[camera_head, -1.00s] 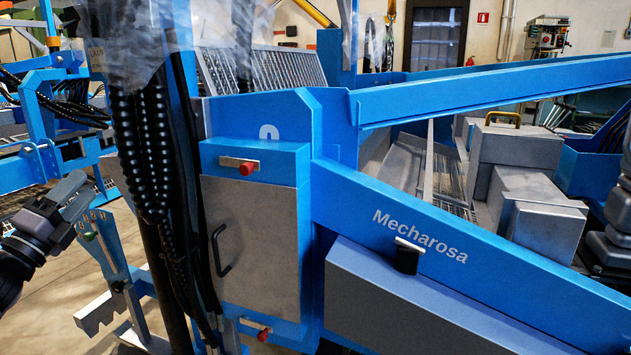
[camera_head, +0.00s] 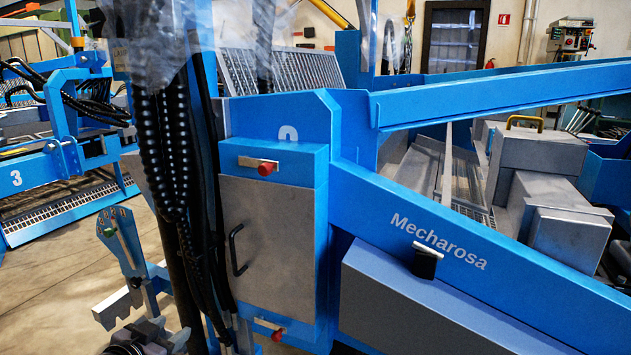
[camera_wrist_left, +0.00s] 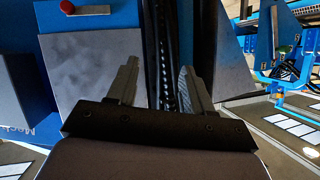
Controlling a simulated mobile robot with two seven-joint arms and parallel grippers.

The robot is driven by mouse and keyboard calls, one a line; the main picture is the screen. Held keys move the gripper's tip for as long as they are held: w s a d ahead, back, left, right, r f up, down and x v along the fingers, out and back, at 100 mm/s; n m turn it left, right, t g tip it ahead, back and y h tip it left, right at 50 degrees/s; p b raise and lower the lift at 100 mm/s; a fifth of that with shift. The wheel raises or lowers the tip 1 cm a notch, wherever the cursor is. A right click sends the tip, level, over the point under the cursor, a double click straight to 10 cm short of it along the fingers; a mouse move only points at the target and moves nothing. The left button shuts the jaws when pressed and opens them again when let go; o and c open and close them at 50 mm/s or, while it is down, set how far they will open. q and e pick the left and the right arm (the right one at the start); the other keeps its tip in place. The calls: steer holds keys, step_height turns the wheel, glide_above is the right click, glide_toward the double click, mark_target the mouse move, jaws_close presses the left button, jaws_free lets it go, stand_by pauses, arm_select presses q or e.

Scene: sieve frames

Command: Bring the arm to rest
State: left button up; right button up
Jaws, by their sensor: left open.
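My left gripper (camera_head: 148,335) is low at the bottom left edge of the head view, mostly cut off, beside the blue machine's black hoses. In the left wrist view the left gripper (camera_wrist_left: 158,74) has its two grey fingers spread apart, with nothing between them. Black hoses stand behind the gap between the fingers, and a grey cabinet door is behind and left of them. Whether the gripper touches anything cannot be told. My right gripper is not in view.
The blue machine (camera_head: 310,118) fills the middle and right. Its grey cabinet door (camera_head: 268,245) has a black handle. Black hoses (camera_head: 172,170) hang left of it. A blue bracket (camera_head: 125,245) stands near the left gripper. Open floor (camera_head: 50,285) lies at the left.

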arm_select(q)
steer(key=s+d+f+g+h, duration=0.1)
steer(key=s+d+f+h, duration=0.25)
steer(key=s+d, duration=0.95)
steer(key=s+d+r+n+h, duration=0.25)
steer(key=s+d+r, duration=0.25)
steer(key=s+d, duration=0.4)
steer(key=s+a+r+g+y+p, duration=0.1)
steer(key=a+r+p, duration=0.4)
steer(key=p, duration=1.1)
steer(key=s+a+r+g+y+p, duration=0.1)
steer(key=s+a+r+y+p, duration=0.2)
steer(key=r+p, duration=0.7)
steer(key=a+m+y+p, duration=0.1)
steer(key=a+p, duration=0.1)
steer(key=p, duration=0.5)
steer(key=shift+s+a, duration=0.3)
steer(key=shift+a, duration=0.1)
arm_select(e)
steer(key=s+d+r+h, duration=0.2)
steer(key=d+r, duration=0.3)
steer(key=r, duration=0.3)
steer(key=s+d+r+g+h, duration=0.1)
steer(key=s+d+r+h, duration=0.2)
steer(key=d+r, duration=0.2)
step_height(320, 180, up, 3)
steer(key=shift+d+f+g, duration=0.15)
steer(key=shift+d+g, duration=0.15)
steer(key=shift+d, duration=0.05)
